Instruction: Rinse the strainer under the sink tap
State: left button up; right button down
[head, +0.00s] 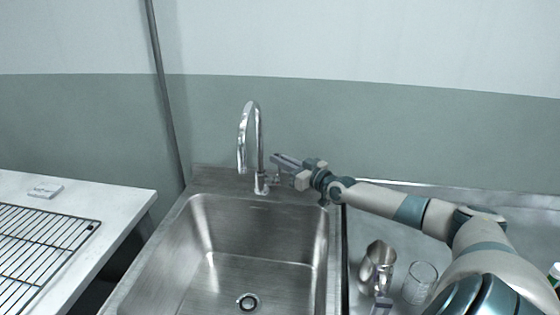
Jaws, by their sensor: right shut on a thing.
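The chrome sink tap (257,140) stands at the back rim of the steel sink (205,285), its curved spout over the basin. My right gripper (278,167) reaches in from the right and is shut at the small tap lever (276,178), just right of the tap's base. The fingers partly hide the lever. No water shows at the spout. I see no loose strainer in this view; only a round drain fitting (247,302) shows in the basin floor. My left gripper is not in view.
A metal jug (378,262) and a clear glass (419,282) stand on the steel counter right of the sink, below my right arm. A white table (122,193) with a wire rack (38,245) and a small label block (45,190) is at the left. The basin is otherwise clear.

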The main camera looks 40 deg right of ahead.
jog(key=shift+s+a+n+t, duration=0.35)
jog(key=shift+a+n+t, duration=0.05)
jog(key=shift+n, duration=0.3)
jog(key=c, duration=1.8)
grip_release()
jog(key=shift+c, duration=0.2)
jog(key=s+d+p, duration=0.1)
jog(key=s, duration=1.1)
jog(key=shift+f, duration=0.45)
